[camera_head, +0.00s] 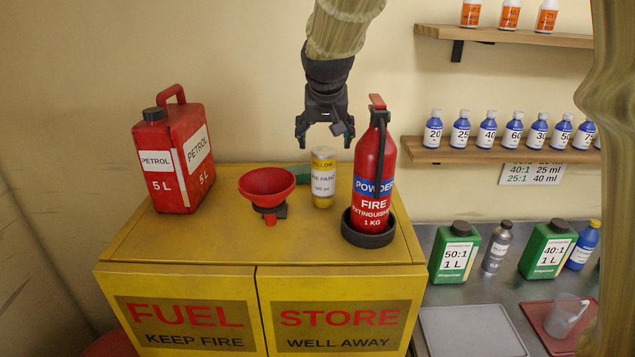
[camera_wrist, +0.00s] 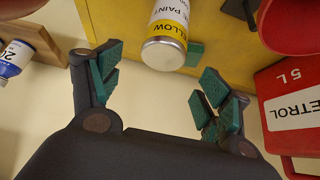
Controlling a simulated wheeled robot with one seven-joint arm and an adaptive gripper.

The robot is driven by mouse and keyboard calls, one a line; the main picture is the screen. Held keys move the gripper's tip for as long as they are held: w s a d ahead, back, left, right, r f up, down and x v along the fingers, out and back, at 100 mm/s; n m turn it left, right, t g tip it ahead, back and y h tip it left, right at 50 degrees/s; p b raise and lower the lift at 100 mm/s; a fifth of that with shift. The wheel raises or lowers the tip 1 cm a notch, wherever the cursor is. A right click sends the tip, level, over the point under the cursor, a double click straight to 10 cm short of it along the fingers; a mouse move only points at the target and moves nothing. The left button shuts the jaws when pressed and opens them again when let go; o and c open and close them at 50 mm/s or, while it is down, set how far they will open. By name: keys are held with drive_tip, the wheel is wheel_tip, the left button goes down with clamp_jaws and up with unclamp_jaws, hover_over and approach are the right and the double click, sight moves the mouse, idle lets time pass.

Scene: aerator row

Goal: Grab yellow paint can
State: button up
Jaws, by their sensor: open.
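The yellow paint can (camera_head: 323,180) stands upright on top of the yellow fuel store cabinet, between the red funnel and the fire extinguisher. It has a silver body, a yellow band and a white label. In the wrist view the paint can (camera_wrist: 168,30) shows at the top, ahead of the fingers and apart from them. My gripper (camera_head: 325,132) is above the can in the head view, pointing down, open and empty. The green-padded fingers of my gripper (camera_wrist: 158,92) are spread wide in the wrist view.
The fire extinguisher (camera_head: 375,175) stands close to the can's right. A red funnel (camera_head: 267,190) is at its left, and a petrol can (camera_head: 175,155) further left. A green item (camera_head: 300,176) lies behind the can. Bottle shelves (camera_head: 490,153) are at right.

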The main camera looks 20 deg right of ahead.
sight(324, 151)
drive_tip(key=shift+w+f, duration=0.3)
drive_tip(key=shift+f, duration=0.2)
drive_tip(key=shift+f+b, duration=0.55)
drive_tip(key=shift+b, duration=0.05)
drive_tip(key=b+x, duration=0.2)
drive_tip(key=x, duration=0.1)
drive_tip(key=shift+s+f, duration=0.2)
drive_tip(key=shift+w+f, duration=0.3)
drive_tip(key=shift+w, duration=0.05)
drive_tip(key=shift+s+r, duration=0.1)
drive_tip(key=shift+s, duration=0.05)
drive_tip(key=shift+c, duration=1.2)
clamp_jaws()
